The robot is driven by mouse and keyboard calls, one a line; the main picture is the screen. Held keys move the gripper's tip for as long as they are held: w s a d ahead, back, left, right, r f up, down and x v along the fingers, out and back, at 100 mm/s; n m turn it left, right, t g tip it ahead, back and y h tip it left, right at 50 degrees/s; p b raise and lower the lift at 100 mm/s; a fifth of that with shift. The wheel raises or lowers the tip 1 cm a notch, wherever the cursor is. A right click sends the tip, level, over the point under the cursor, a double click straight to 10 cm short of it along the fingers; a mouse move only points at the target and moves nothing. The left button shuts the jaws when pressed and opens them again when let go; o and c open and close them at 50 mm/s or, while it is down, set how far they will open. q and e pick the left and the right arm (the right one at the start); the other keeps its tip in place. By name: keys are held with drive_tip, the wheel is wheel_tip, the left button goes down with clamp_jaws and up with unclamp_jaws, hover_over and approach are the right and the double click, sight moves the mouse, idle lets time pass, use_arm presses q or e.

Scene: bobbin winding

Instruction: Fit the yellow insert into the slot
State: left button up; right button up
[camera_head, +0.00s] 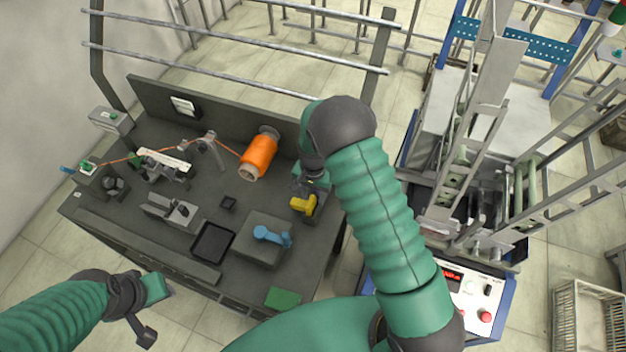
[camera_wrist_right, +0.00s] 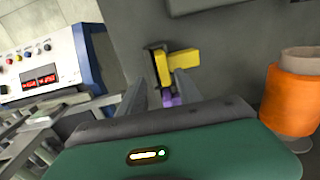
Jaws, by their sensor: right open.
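The yellow insert (camera_head: 303,204) is an angular yellow piece at the right end of the dark workbench. In the right wrist view the yellow insert (camera_wrist_right: 182,66) lies just beyond the fingertips, beside a dark opening in a grey block. I cannot tell whether it is seated in that opening. My right gripper (camera_head: 307,187) is over the insert, partly hidden by its own arm. In the wrist view the right gripper (camera_wrist_right: 168,82) has its fingers apart, with a small purple piece (camera_wrist_right: 172,99) showing between them. My left gripper (camera_head: 150,305) is off the bench's front left; its fingers are unclear.
A machine with a control panel (camera_head: 466,285) stands to the right.

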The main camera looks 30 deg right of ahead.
wheel_tip(320, 180, up, 13)
drive_tip(key=b, duration=0.1)
drive_tip(key=shift+r, duration=0.2)
